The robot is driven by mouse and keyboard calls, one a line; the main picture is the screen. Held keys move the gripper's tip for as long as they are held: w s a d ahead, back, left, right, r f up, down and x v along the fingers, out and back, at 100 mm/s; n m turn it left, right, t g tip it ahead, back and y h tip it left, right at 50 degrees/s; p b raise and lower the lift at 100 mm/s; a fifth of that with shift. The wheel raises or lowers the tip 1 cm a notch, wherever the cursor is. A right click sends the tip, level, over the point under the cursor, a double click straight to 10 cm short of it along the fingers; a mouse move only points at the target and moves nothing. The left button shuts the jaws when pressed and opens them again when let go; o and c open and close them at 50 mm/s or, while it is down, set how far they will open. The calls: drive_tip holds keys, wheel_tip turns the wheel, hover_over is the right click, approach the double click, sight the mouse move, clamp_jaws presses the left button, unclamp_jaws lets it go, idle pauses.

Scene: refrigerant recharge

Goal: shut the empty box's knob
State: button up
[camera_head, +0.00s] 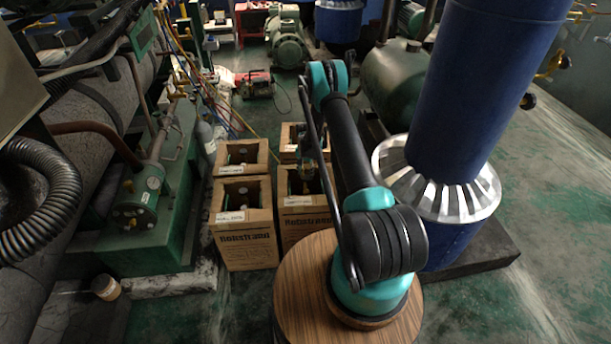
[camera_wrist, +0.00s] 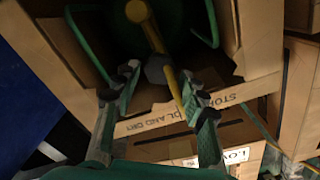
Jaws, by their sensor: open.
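Boxes of brown cardboard stand in a group in the head view: a front left box (camera_head: 244,245), a back left box (camera_head: 229,168), a front right box (camera_head: 300,234) and a back right box (camera_head: 290,153). I cannot read which one is empty. My gripper (camera_head: 308,170) is over the right-hand boxes, partly hidden by my arm. In the wrist view my gripper (camera_wrist: 160,82) is open, its two fingers spread at an open box (camera_wrist: 262,40). A grey faceted knob-like piece (camera_wrist: 157,69) and a yellow rod (camera_wrist: 152,32) show between and beyond the fingertips. Contact cannot be told.
A box with a white label (camera_wrist: 236,156) stands beside the open one. Green machinery (camera_head: 150,225) is left of the boxes. A blue column (camera_head: 490,80) with a silver finned collar (camera_head: 455,205) stands right of my arm. A red machine (camera_head: 254,84) lies behind, with floor between.

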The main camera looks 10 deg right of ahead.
wheel_tip(320, 180, up, 11)
drive_tip(key=shift+f, duration=0.2)
idle(0.5)
wheel_tip(320, 180, up, 15)
drive_tip(key=n+t, duration=0.1)
drive_tip(key=n, duration=0.1)
hover_over(306, 177)
drive_tip(key=s+d, duration=0.1)
drive_tip(key=s, duration=0.5)
drive_tip(key=s+d+r+n+t, duration=0.1)
drive_tip(key=s+r+n, duration=0.1)
drive_tip(key=s+r, duration=0.8)
drive_tip(key=s+d+r+n+t, duration=0.1)
drive_tip(key=s+n, duration=0.1)
drive_tip(key=s, duration=1.1)
drive_tip(key=s+r+n+t, duration=0.1)
drive_tip(key=s+r, duration=0.1)
drive_tip(key=s, duration=1.1)
drive_tip(key=shift+d+n, duration=0.4)
